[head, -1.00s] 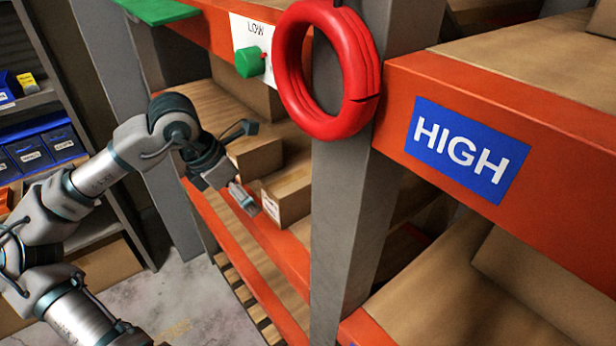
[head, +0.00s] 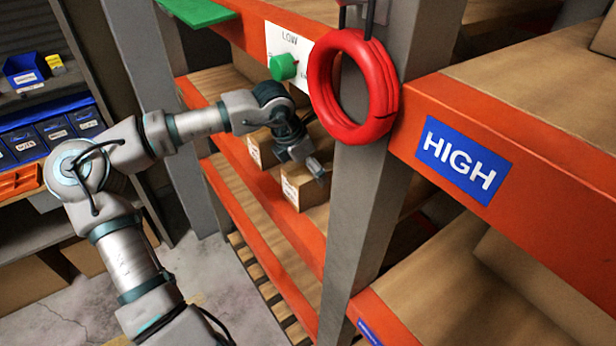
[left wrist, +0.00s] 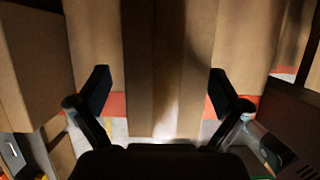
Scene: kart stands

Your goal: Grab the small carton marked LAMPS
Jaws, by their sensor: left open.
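Two small brown cartons with white labels sit on the orange-edged shelf in the head view: one further left (head: 259,152) and one nearer (head: 303,192). The print on both labels is too small to read, so I cannot tell which is marked LAMPS. My left gripper (head: 318,172) is over the nearer carton, partly hidden by its own wrist. In the left wrist view the left gripper (left wrist: 160,93) is open, its fingers apart with a brown carton face with a lighter strip (left wrist: 168,65) between and beyond them. Contact cannot be told. My right gripper is not in view.
A red hose coil (head: 353,87) hangs on the grey post (head: 362,215) just right of my left gripper. A green knob (head: 284,67) sticks out from the LOW sign above the arm. Another carton (left wrist: 30,70) stands at left in the wrist view.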

